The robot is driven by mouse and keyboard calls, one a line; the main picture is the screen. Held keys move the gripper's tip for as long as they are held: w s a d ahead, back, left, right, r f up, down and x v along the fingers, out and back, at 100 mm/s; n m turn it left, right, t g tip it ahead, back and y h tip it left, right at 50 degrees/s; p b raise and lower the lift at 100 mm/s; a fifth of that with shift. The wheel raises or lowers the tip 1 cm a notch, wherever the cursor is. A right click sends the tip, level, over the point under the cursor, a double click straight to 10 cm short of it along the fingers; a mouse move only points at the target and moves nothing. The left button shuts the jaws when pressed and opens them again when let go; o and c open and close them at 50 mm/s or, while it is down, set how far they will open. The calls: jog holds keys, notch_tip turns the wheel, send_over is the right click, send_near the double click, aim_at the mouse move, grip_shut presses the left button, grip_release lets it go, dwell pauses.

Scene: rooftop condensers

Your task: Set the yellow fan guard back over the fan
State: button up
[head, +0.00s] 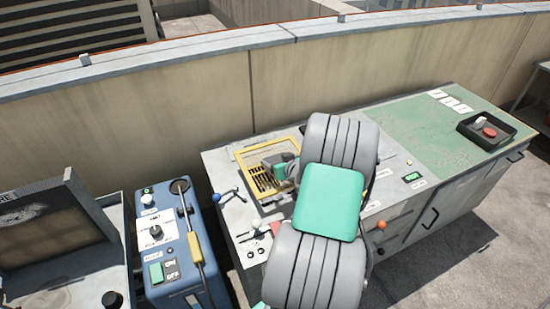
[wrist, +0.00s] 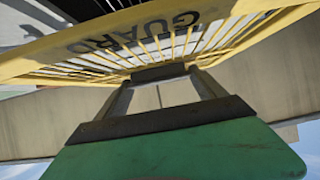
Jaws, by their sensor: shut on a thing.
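The yellow fan guard (head: 262,180) shows at the left part of the grey condenser's top in the head view, partly hidden by my arm. In the wrist view the guard (wrist: 100,62) fills the upper part, with its slats and the word GUARD on its rim. My gripper (wrist: 160,74) is shut on the edge of the guard near its slats. In the head view my gripper (head: 283,168) is small and partly behind my arm. I cannot make out the fan, and cannot tell whether the guard touches the condenser top.
The grey cabinet (head: 222,160) has a blue-knobbed lever (head: 217,197) at its left and a green mat (head: 420,130) at its right. A black tray (head: 487,131) holds small parts. A blue box (head: 175,280) stands at the left. A parapet wall (head: 180,95) runs behind.

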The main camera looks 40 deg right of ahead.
notch_tip(320, 180, down, 6)
jog(key=b, duration=0.5)
jog(key=shift+d+f, duration=0.15)
jog(key=shift+f, duration=0.05)
jog(key=shift+s+b, duration=0.2)
jog(key=shift+b, duration=0.1)
jog(key=shift+f+b, duration=0.45)
jog(key=shift+b, duration=0.3)
dwell(1.0)
jog(key=o, duration=1.8)
